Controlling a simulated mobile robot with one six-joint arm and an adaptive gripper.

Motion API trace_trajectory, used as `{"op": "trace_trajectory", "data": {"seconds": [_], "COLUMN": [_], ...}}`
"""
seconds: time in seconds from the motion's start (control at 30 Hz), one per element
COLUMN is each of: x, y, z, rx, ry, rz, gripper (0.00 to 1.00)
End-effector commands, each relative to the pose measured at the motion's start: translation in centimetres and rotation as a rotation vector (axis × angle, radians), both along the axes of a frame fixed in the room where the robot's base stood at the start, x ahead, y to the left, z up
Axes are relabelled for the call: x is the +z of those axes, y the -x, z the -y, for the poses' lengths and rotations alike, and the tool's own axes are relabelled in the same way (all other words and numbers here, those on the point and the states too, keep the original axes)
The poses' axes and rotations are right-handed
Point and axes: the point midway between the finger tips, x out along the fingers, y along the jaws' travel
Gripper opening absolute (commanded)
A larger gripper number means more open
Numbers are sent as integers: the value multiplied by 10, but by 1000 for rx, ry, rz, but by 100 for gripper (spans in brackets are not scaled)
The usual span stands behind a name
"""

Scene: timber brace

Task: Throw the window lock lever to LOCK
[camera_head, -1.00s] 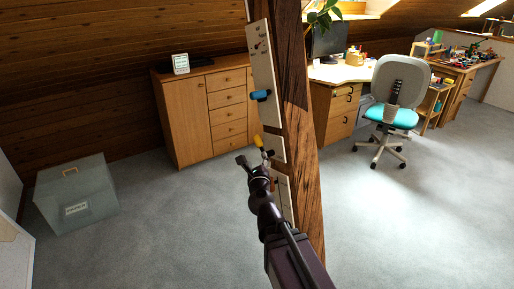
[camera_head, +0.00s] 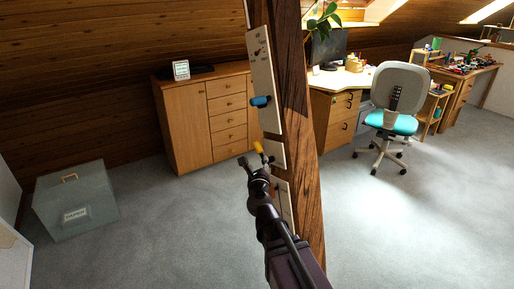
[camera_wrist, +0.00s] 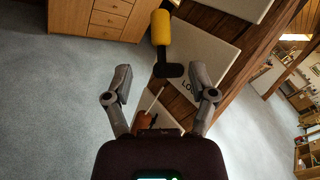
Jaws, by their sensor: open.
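A lever with a yellow grip (camera_head: 258,147) sits on a pale plate (camera_head: 275,153) on the timber post. In the wrist view, the yellow grip (camera_wrist: 161,27) points up from a dark pivot piece. The plate beside it (camera_wrist: 205,60) carries partly hidden lettering that begins "LO". My gripper (camera_head: 249,165) is just below the yellow grip in the head view. In the wrist view, its two fingers (camera_wrist: 160,78) are spread apart, with the dark lower end of the lever between or beyond the fingertips. Whether they touch it I cannot tell. Nothing is held.
The timber post (camera_head: 299,130) carries an upper plate (camera_head: 264,75) with a blue handle (camera_head: 260,101). An orange-brown part (camera_wrist: 147,118) with a pale rod shows below the lever. A cabinet (camera_head: 190,120), grey box (camera_head: 75,200) and chair (camera_head: 396,95) stand behind. Carpet is open around the post.

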Motion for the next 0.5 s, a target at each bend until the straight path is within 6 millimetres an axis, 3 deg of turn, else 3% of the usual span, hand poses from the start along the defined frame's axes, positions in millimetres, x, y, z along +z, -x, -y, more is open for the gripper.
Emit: {"op": "trace_trajectory", "data": {"seconds": [0.5], "x": [0], "y": [-82], "z": [0], "rx": [0], "ry": [0], "rz": [0], "gripper": [73]}}
